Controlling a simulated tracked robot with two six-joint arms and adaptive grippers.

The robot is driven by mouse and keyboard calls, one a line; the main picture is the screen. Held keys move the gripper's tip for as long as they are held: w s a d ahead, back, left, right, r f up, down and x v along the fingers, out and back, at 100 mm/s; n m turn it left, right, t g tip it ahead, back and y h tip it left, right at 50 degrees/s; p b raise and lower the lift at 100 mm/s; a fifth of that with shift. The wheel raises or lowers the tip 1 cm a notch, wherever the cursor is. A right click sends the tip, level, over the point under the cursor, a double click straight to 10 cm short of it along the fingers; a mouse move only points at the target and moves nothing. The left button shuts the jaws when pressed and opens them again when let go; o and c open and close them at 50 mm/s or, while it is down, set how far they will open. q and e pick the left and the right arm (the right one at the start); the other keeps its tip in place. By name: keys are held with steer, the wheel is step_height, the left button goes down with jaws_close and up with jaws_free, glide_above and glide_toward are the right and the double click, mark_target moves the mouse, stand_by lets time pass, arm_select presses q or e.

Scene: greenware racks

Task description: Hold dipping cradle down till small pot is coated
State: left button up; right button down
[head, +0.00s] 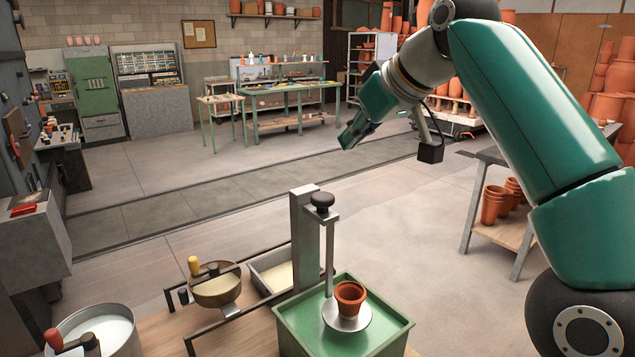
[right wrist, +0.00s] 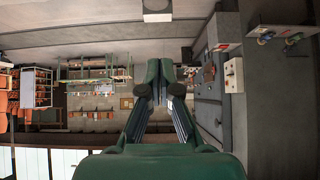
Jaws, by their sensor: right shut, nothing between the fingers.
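A small terracotta pot (head: 350,297) stands upright on the round pale plate of the dipping cradle (head: 347,318). The cradle hangs by a thin rod from an arm on a grey post (head: 303,240), with a dark knob (head: 322,201) on top. The plate shows over the green tank (head: 398,326); its exact height against the liquid I cannot tell. My right gripper (head: 350,138) is raised in the air, well beyond and above the cradle, touching nothing. Its fingers also show closed together and empty in the right wrist view (right wrist: 158,80). My left gripper is out of view.
Left of the tank are a grey tray (head: 262,275), a brass-coloured bowl with handles (head: 217,288) and a pail of white liquid (head: 105,328). A side table with terracotta pots (head: 494,205) stands at right. The floor behind the bench is open.

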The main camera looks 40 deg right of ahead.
steer(key=shift+f, duration=0.1)
steer(key=b, duration=0.2)
glide_above(318, 193)
steer(key=s, duration=0.3)
steer(key=f, duration=0.6)
steer(key=shift+a+f, duration=0.25)
steer(key=shift+f, duration=0.05)
steer(key=f, duration=0.1)
steer(key=f+b, duration=0.1)
steer(key=shift+w+f, duration=0.3)
steer(key=shift+f, duration=0.85)
steer(key=shift+s, duration=0.1)
